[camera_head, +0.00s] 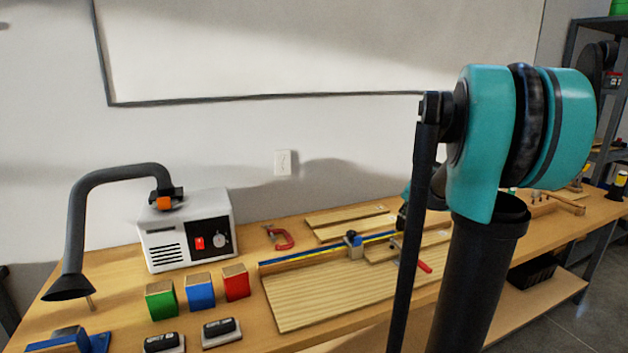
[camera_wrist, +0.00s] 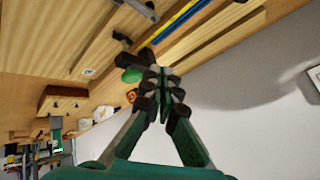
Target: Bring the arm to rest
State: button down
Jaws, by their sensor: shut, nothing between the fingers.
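My gripper (camera_wrist: 163,82) shows in the wrist view with its dark fingertips together and nothing between them. It appears above the wooden workbench, apart from the pale boards. In the head view my teal and black arm stands folded at the right, and the gripper is hidden behind it. The workbench (camera_head: 240,340) runs along the wall beneath the arm.
A white fume extractor (camera_head: 165,242) with a bent hose stands at the left. Green (camera_head: 161,303), blue (camera_head: 200,294) and red (camera_head: 236,284) blocks sit before it. Boards (camera_head: 325,300), a red clamp (camera_head: 280,238) and a blue-yellow rail lie mid-bench. A shelf rack (camera_head: 570,50) stands right.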

jog(key=s+a+f+n+g, duration=0.1)
jog(key=s+a+f, duration=0.3)
jog(key=s, duration=0.6)
jog(key=s+a+f+n+g, duration=0.1)
jog(key=s+a+f+n, duration=0.3)
jog(key=s+f, duration=0.3)
jog(key=s+a+f+n+g, duration=0.1)
jog(key=s+a+f, duration=0.4)
jog(key=s, duration=0.8)
jog(key=shift+s+a+f+n+g, duration=0.25)
jog(key=shift+a+n+g, duration=0.15)
jog(key=shift+a+n, duration=0.35)
jog(key=shift+d, duration=0.1)
